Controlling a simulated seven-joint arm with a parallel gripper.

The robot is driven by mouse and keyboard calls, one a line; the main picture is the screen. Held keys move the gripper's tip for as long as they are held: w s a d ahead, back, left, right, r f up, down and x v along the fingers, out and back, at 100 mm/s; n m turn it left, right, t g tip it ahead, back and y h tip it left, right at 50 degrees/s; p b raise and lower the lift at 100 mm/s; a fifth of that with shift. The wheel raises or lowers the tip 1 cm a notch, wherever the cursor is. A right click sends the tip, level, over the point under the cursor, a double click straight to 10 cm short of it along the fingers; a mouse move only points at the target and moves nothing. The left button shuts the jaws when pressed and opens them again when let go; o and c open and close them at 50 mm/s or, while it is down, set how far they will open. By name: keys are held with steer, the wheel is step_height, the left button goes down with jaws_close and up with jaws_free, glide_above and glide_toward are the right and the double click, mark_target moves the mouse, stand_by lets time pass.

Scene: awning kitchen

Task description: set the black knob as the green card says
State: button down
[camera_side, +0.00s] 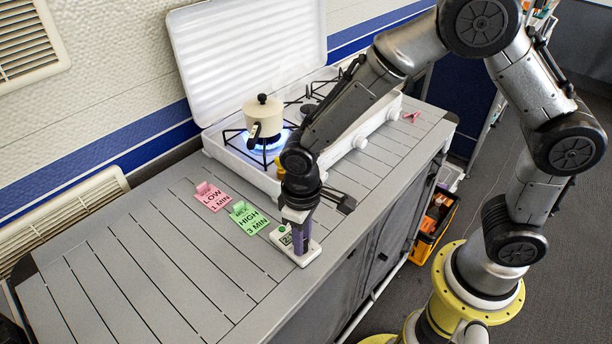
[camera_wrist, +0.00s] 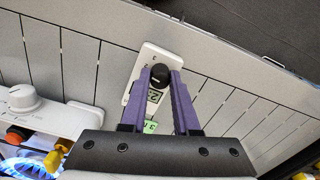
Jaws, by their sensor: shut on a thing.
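The green card (camera_side: 249,217) lies on the counter and reads HIGH, 3 MIN. My gripper (camera_side: 301,244) points down at the box. In the wrist view its purple fingers (camera_wrist: 160,80) are shut around the knob. The digits are too small to read surely.
A pink card (camera_side: 211,196) reading LOW, 1 MIN lies left of the green one. Behind stands a white stove (camera_side: 236,158) with a lit blue burner, a cream pot (camera_side: 263,115) and a white knob (camera_wrist: 22,97) at its front. The counter's left part (camera_side: 110,275) is clear.

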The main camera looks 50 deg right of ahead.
steer(key=m, duration=0.3)
steer(key=shift+m, duration=2.3)
jaws_free()
steer(key=shift+r, duration=0.15)
steer(key=shift+r, duration=3.4)
steer(key=shift+d, duration=0.1)
